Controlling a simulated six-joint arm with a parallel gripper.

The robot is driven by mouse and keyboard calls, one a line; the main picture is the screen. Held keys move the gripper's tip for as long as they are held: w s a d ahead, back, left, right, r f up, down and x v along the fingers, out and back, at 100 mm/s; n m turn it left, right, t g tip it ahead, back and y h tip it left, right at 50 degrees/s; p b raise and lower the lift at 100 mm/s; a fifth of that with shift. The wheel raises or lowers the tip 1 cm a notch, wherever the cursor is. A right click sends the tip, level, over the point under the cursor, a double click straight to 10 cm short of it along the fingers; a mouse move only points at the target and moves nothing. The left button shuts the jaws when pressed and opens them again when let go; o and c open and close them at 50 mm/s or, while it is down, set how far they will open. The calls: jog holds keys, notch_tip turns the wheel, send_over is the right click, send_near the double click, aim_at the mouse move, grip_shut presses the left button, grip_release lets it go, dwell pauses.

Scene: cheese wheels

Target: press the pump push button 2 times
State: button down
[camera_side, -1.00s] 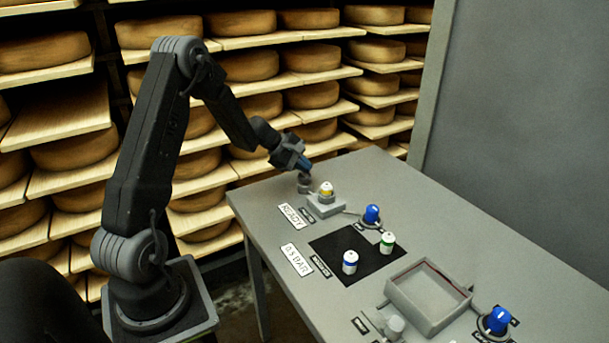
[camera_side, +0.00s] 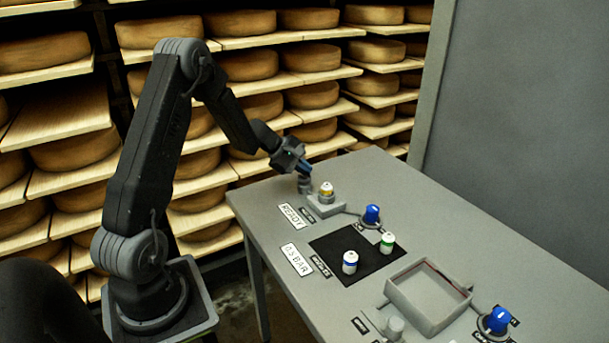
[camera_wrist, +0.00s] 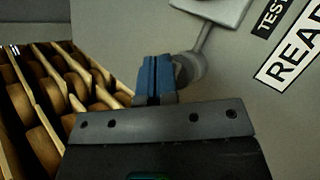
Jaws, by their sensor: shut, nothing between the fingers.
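My gripper (camera_side: 306,168) is shut and empty, above the far left corner of the grey table. Its blue fingers show in the wrist view (camera_wrist: 156,75). Right below the fingertips stands a short grey cylinder (camera_side: 304,185), which looks like the pump push button. In the wrist view the cylinder (camera_wrist: 190,66) is partly hidden behind the fingers. I cannot tell whether the fingertips touch its top. A thin line links it to a grey block (camera_side: 325,206) that bears a yellow-banded white vial (camera_side: 326,190).
A READY sign (camera_side: 291,217) and a 0.5 BAR sign (camera_side: 297,259) lie flat on the table. Blue-banded (camera_side: 350,263) and green-banded (camera_side: 387,243) vials stand on a black mat (camera_side: 370,262). Blue knobs (camera_side: 372,214) and an empty grey tray (camera_side: 393,291) are farther right. Cheese shelves stand behind.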

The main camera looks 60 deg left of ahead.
aim_at(304, 177)
jog(key=shift+f, duration=0.45)
dwell(0.3)
jog(key=shift+r, duration=1.35)
jog(key=shift+r, duration=0.1)
jog(key=shift+r, duration=2.4)
